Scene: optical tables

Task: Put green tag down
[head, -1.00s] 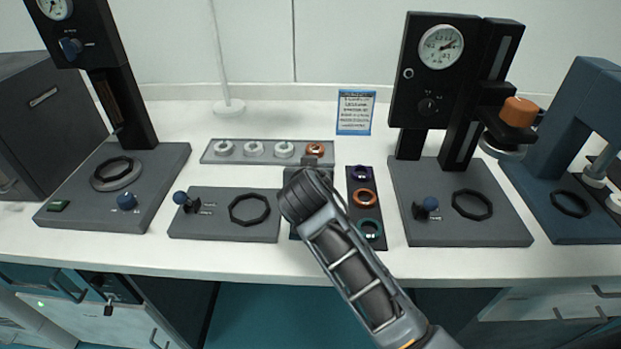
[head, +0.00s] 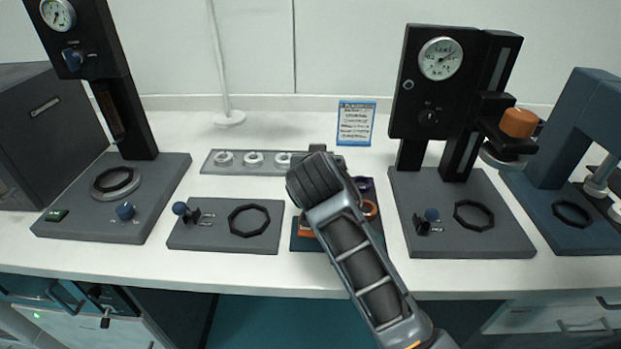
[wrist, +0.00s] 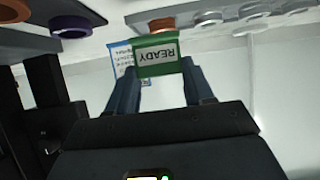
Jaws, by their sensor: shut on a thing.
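The green tag (wrist: 157,54) marked READY shows upside down in the wrist view. My gripper (wrist: 158,68) is shut on it, with one dark finger on each side. In the head view my own arm hides the tag and the fingers; the wrist end of the arm is over the middle of the table, in front of the grey ring tray (head: 228,169). In the wrist view an orange ring and the blue-edged notice (wrist: 122,66) show behind the tag.
Right of my arm, a dark strip with purple and orange rings (head: 370,209) is partly hidden. Gauge stands rise at left (head: 125,110) and right (head: 415,110). A grey plate with a black octagonal ring (head: 249,220) lies left of my arm. White tabletop shows between them.

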